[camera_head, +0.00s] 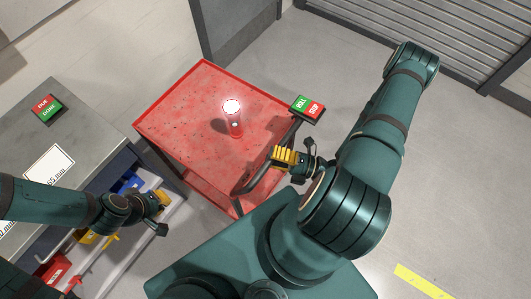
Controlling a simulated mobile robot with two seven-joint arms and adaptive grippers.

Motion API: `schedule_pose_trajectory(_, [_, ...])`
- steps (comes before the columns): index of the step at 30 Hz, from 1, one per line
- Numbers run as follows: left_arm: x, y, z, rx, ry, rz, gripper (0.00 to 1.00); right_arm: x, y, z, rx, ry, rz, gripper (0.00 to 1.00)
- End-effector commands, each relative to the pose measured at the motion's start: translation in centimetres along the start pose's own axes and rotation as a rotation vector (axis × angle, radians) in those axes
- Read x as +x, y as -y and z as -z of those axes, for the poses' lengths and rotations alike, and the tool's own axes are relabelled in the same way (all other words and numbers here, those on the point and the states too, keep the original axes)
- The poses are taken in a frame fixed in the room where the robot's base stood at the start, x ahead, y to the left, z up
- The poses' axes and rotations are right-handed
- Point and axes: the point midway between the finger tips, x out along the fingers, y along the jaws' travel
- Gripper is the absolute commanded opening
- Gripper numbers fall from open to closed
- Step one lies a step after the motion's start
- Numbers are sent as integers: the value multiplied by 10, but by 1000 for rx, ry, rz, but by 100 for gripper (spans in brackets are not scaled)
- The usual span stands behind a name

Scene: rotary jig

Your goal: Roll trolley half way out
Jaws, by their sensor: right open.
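The red trolley (185,98) stands in the middle of the head view, with a raised rim and a lower shelf partly visible. Its dark handle bar (262,180) runs along the right side. A small panel with a green ROLL button (301,102) and a red STOP button (315,109) sits at the handle's far end. My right gripper (292,158) is open at the handle's middle; whether it touches the bar is unclear. My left gripper (158,212) is over the open drawer at the left; its finger opening is not clear.
A lit red cylinder (234,122) stands on the trolley top. A grey cabinet (85,120) with DUE and DONE buttons is at left, its drawer (172,190) open, holding coloured parts. A shutter (440,30) is at back right.

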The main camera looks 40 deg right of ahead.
Motion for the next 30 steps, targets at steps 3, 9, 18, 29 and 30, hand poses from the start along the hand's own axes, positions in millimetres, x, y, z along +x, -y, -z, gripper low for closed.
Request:
schedule_pose_trajectory(3, [0,0,0,0,0,0,0,-26,1,-1,-4,3,4,52])
schedule_pose_trajectory(9, [0,0,0,0,0,0,0,-65,1,0,-4,2,3,52])
schedule_pose_trajectory(18, [0,0,0,0,0,0,0,-96,0,0,-2,1,1,52])
schedule_pose_trajectory(29, [0,0,0,0,0,0,0,-98,0,0,-2,1,1,52])
schedule_pose_trajectory(30, [0,0,0,0,0,0,0,-98,0,0,-2,1,1,52])
